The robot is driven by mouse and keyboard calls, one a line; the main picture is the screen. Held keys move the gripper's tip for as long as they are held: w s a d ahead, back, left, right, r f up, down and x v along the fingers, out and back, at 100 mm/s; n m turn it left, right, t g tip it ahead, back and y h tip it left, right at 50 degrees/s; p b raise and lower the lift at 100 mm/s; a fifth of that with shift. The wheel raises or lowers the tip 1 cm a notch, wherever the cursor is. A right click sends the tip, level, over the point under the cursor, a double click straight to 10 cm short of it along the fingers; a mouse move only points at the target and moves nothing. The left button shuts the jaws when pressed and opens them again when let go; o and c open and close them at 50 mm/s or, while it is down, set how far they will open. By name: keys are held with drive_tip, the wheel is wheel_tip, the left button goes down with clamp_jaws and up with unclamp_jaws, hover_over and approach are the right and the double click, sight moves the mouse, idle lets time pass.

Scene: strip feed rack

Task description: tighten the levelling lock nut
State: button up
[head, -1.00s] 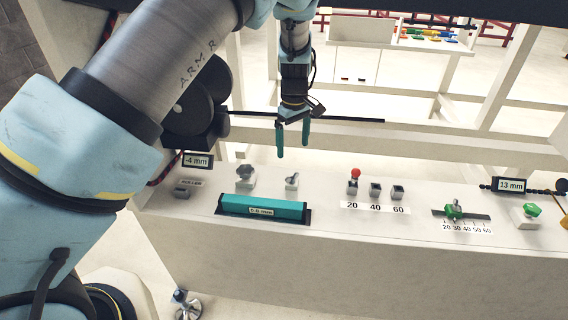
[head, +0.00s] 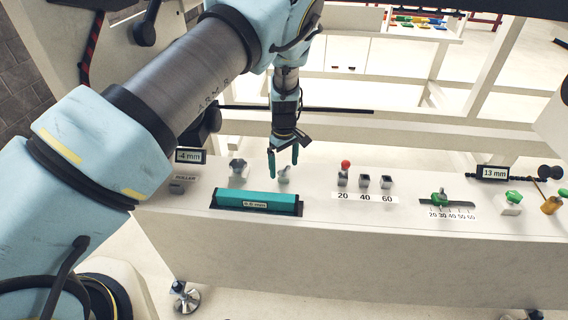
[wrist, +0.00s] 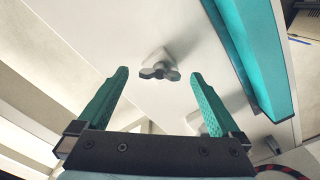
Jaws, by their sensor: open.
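The lock nut appears to be a small grey wing nut (wrist: 158,71) on a pale block on the white rack top. In the wrist view it lies beyond the fingertips, in line with the gap between them. My gripper (head: 283,171) is open and empty, with teal fingers pointing down. In the head view the fingertips overlap the wing nut (head: 285,178) and partly hide it. The wrist view also shows my gripper (wrist: 160,74) with a finger on either side of the gap. I see no contact with the nut.
A teal bar (head: 256,200) lies in front of the nut, close on the right in the wrist view. A grey knob (head: 238,168) stands to the left, near a "-4 mm" display (head: 189,156). A red-topped lever (head: 345,166) stands to the right. A dark rod (head: 330,110) runs behind.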

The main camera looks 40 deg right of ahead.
drive_tip(key=c, duration=1.4)
drive_tip(key=shift+m+b, duration=0.3)
drive_tip(key=m+b, duration=0.3)
drive_tip(key=m, duration=0.1)
drive_tip(key=shift+f, duration=0.1)
drive_tip(key=shift+m+b, duration=1.1)
drive_tip(key=shift+m, duration=1.3)
drive_tip(key=o, duration=1.4)
